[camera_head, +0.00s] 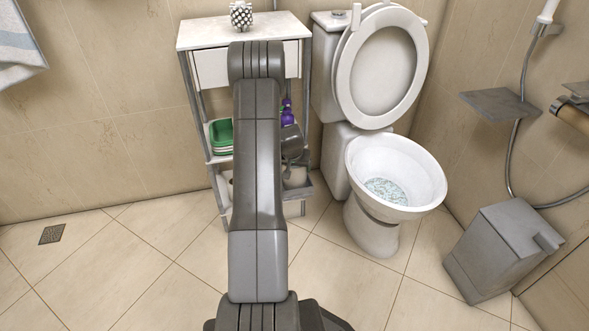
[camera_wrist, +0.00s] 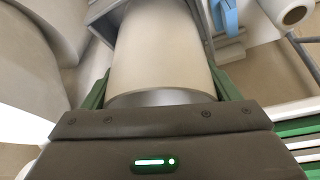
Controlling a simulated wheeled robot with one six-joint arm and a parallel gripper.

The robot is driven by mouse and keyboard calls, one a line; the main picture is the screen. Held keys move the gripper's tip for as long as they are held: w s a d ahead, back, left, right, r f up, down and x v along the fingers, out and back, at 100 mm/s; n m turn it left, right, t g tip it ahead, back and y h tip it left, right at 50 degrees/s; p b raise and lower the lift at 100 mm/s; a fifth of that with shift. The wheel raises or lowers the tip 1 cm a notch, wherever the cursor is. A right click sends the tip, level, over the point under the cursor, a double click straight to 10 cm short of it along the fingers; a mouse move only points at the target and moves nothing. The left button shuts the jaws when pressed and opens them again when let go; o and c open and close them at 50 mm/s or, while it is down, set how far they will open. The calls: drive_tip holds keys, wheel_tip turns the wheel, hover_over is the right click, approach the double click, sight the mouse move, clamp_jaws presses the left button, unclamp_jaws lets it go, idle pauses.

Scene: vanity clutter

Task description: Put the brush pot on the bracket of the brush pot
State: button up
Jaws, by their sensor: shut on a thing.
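The brush pot (camera_wrist: 160,50) is a cream cylinder with a grey band at its near end. My gripper (camera_wrist: 163,88) is shut on it, with one green finger on each side. In the head view a small part of the pot (camera_head: 295,177) shows low beside the shelf unit, below my dark wrist. A grey metal frame, which looks like the bracket (camera_head: 304,188), is beside and under the pot there. In the wrist view grey edges of this frame (camera_wrist: 100,12) show near the pot's far end. I cannot tell whether pot and bracket touch.
A shelf unit (camera_head: 203,40) stands behind my arm, with a green tray (camera_head: 221,132) and a purple bottle (camera_head: 287,113) on it. The toilet (camera_head: 395,165) with raised lid stands close on the right. A grey bin (camera_head: 498,250) is further right. Floor at left is clear.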

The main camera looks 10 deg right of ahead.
drive_tip(key=shift+r, duration=0.15)
drive_tip(key=shift+f, duration=0.2)
drive_tip(key=o, duration=1.9)
drive_tip(key=shift+r, duration=0.55)
drive_tip(key=p+v, duration=0.3)
drive_tip(key=v, duration=0.8)
drive_tip(key=shift+s, duration=0.25)
